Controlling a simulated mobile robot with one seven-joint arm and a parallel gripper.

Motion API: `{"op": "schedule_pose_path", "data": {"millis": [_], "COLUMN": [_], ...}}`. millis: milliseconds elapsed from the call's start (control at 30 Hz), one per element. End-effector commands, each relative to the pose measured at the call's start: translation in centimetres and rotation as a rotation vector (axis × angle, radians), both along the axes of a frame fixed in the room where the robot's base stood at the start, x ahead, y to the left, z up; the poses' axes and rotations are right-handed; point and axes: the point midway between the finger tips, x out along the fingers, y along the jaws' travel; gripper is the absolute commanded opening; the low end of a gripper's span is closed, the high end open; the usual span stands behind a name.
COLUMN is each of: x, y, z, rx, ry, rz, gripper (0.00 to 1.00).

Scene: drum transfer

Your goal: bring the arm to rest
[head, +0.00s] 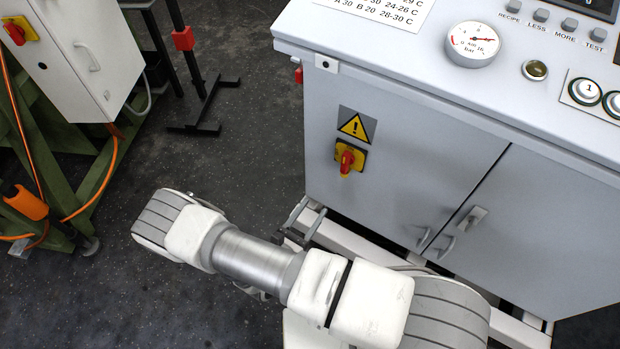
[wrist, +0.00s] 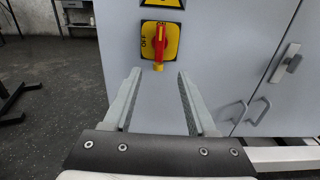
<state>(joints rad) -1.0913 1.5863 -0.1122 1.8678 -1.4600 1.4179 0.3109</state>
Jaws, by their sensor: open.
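My gripper (wrist: 158,100) is open and empty in the wrist view, its two grey fingers spread apart and pointing at the front of a grey control cabinet (wrist: 220,55). A red rotary switch on a yellow plate (wrist: 160,41) shows beyond and between the fingertips, with no contact visible. In the head view my arm stretches across the lower middle, and part of my gripper (head: 307,222) shows behind it, low in front of the cabinet (head: 400,160). The red switch (head: 348,159) sits above it, its handle pointing down. Most of the gripper is hidden by my arm.
The cabinet's top carries a pressure gauge (head: 473,44) and several buttons. Door handles (head: 446,247) stick out at its lower front. A white rail (head: 350,246) runs along its base. A white box (head: 85,55) on a green frame (head: 45,165) stands left.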

Motion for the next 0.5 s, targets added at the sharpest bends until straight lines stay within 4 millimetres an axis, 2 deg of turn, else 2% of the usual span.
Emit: {"op": "schedule_pose_path", "data": {"millis": [267,367,500], "x": [0.1,0.5,1.2], "y": [0.0,-0.1,-0.8], "z": [0.3,1.6,5.1], "rx": [0.009,0.042,0.134], "ry": [-0.004,-0.016,-0.048], "rz": [-0.013,-0.066,-0.212], "gripper": [0.57,0.57,0.57]}}
